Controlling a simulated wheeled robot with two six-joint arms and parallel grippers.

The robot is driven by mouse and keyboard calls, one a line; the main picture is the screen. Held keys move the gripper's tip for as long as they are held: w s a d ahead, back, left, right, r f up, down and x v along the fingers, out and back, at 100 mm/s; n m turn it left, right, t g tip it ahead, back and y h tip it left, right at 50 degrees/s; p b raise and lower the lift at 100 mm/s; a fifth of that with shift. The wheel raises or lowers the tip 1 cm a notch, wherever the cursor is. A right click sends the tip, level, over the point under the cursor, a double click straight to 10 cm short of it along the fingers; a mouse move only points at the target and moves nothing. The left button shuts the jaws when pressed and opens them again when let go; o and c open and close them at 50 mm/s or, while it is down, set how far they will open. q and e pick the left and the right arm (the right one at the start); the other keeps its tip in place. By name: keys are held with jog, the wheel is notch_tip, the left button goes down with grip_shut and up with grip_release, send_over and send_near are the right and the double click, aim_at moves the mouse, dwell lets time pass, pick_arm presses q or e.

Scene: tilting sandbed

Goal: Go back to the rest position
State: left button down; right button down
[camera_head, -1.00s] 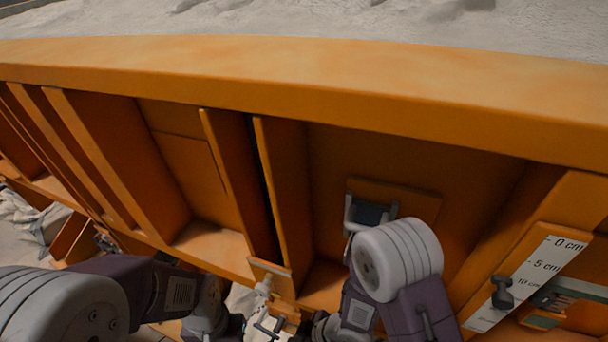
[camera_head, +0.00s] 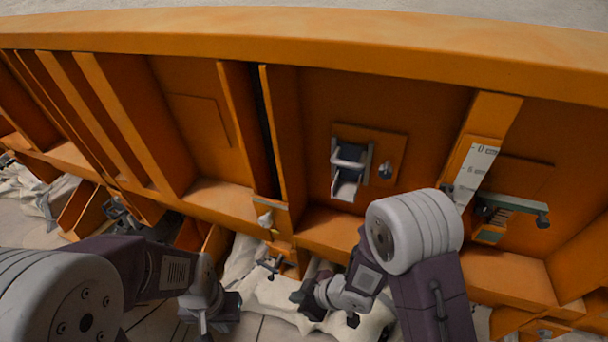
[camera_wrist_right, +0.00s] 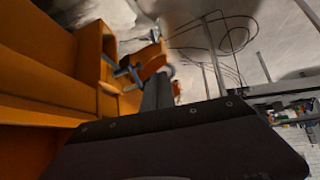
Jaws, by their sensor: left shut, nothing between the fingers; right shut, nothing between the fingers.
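My left arm comes in from the left in the head view, and its gripper (camera_head: 205,318) is shut and empty, pointing down in front of the orange sandbed wall. My right gripper (camera_head: 308,298) is also shut and empty, in front of pale, crumpled sacks (camera_head: 270,295) below the wall. Its arm bends in front of the lower right of the wall. In the right wrist view the dark gripper (camera_wrist_right: 157,92) points away from the camera, with an orange wall to its left. Whether either gripper touches anything is not clear.
The orange sandbed (camera_head: 300,45) spans the head view, with pale sand behind its rim. Its wall carries a grey latch (camera_head: 348,172), a white centimetre scale (camera_head: 474,170) and a dark-ended clamp (camera_head: 515,207). Floor shows at the lower left. Cables (camera_wrist_right: 215,35) lie on the floor in the wrist view.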

jog(key=w+d+r+m+t+h, duration=0.2)
jog(key=w+d+r+m, duration=0.1)
jog(key=d+r, duration=0.3)
jog(key=w+d+r+m+t+h, duration=0.1)
jog(key=w+d+r+m+h, duration=0.2)
jog(key=d, duration=0.4)
jog(key=s+d+r+m+g+h+p, duration=0.1)
jog(key=s+d+m+g+h, duration=0.1)
jog(key=s+d+m, duration=0.45)
jog(key=s+f+g, duration=0.2)
jog(key=s+g, duration=0.2)
jog(key=s, duration=0.5)
jog(key=shift+s+f+m+y, duration=0.15)
jog(key=shift+s+m+y, duration=0.15)
jog(key=shift+s+m, duration=0.15)
